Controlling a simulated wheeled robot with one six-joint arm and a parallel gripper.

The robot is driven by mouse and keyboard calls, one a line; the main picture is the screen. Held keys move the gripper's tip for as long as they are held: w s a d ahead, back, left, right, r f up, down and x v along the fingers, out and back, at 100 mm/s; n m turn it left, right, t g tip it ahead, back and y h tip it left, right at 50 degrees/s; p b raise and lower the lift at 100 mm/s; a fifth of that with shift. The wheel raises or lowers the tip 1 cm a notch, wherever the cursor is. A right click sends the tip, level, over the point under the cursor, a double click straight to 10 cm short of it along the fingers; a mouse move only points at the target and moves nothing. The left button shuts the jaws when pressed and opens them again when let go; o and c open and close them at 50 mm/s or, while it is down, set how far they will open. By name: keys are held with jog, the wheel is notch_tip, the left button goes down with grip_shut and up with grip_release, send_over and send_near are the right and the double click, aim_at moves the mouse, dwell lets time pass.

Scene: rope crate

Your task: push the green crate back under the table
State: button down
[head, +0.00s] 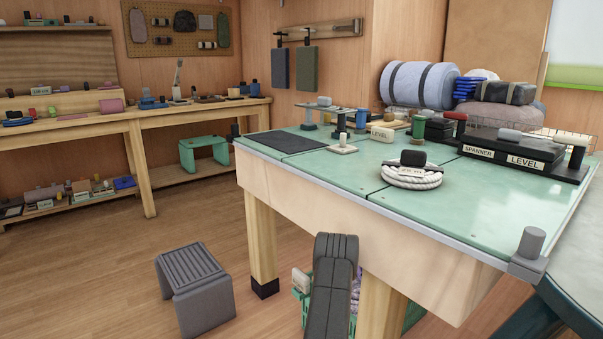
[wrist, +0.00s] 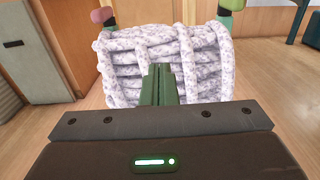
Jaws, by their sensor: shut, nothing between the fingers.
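The green crate (head: 413,316) is partly visible low in the head view, behind and beside a front leg of the green-topped table (head: 468,213). My grey arm hides much of it. A coiled white-and-purple rope (wrist: 204,62) fills the middle of the wrist view; a little of it shows beside my arm in the head view. My gripper (wrist: 160,72) is shut, with its fingers together and empty in front of the rope. I cannot tell whether they touch it. The crate's walls are not clear in the wrist view, and the head view hides my fingertips.
A grey ribbed stool (head: 195,288) stands on the floor left of the table. The table's wooden front leg (head: 262,243) is close to my arm. Wooden floor (head: 110,268) is open at the left. A white rope coil (head: 411,178) lies on the tabletop.

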jog(key=shift+p+v, duration=0.7)
jog(key=shift+v, duration=1.25)
jog(key=shift+f, duration=0.1)
